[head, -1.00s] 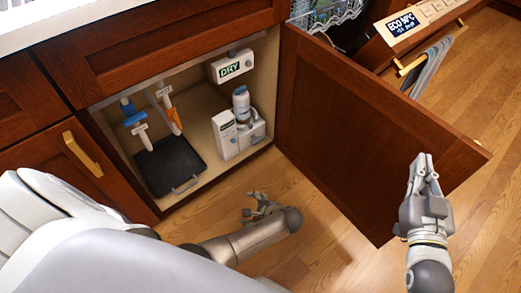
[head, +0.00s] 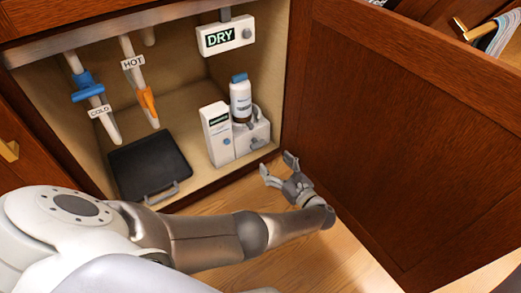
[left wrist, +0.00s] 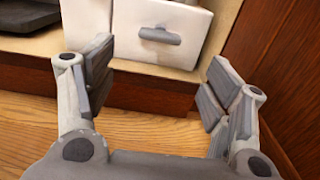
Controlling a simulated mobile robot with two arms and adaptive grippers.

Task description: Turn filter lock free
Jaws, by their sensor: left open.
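The filter lock appears to be the grey bar-shaped knob (head: 257,143) on the front of the white unit (head: 262,128) at the right of the open cabinet. The knob lies roughly level in the left wrist view (left wrist: 160,36). My left gripper (head: 278,165) is open and empty, in front of and below the unit, over the floor just outside the cabinet. In the left wrist view its fingers (left wrist: 160,78) are spread wide, with the knob beyond them and apart from them. My right gripper is out of view.
A white bottle with a blue cap (head: 240,98) stands on the unit, beside a white box (head: 217,135). A DRY display (head: 225,39) hangs above. A black tray (head: 150,163) and blue (head: 86,87) and orange (head: 148,103) valves are left. The open door (head: 400,130) bounds the right.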

